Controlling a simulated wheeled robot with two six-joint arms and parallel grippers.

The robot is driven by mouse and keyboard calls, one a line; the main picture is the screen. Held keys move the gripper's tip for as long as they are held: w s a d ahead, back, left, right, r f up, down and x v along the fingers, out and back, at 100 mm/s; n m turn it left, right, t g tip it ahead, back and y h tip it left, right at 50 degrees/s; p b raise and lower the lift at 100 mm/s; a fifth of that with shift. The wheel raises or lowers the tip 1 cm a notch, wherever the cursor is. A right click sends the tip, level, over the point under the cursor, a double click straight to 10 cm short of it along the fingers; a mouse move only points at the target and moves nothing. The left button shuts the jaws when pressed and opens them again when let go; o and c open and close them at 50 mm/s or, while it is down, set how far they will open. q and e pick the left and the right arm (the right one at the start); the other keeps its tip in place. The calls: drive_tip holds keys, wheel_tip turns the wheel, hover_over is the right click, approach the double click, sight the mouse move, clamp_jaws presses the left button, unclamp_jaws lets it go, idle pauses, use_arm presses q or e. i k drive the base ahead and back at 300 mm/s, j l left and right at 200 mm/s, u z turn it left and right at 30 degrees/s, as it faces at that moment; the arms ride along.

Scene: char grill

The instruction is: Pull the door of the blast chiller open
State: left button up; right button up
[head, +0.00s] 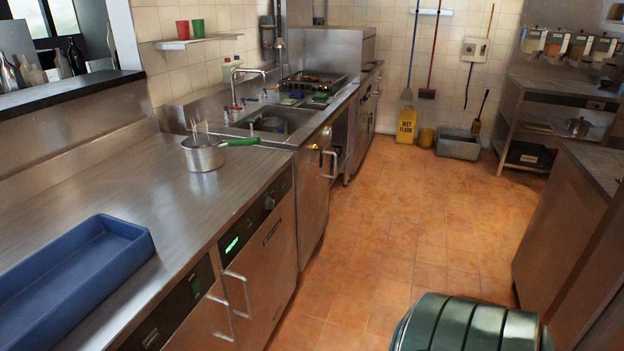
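Two steel-fronted units with control panels sit side by side under the left counter. The farther one has a panel with a lit green display (231,245) and a closed steel door (268,265) with a dark label near its top. A vertical bar handle (238,292) is on that door's left edge. The nearer unit has a dark panel and a closed door (197,328), with its handle (219,311) at the right edge. I cannot tell for certain which one is the blast chiller. Neither of my grippers is in view.
A blue tray (75,270) and a pot with a green handle (203,154) stand on the counter (150,205). A green ribbed bin top (470,325) is at the bottom right. The orange tiled floor (400,225) before the doors is clear.

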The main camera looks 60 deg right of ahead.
sight(259, 283)
drive_tip(key=z, duration=1.45)
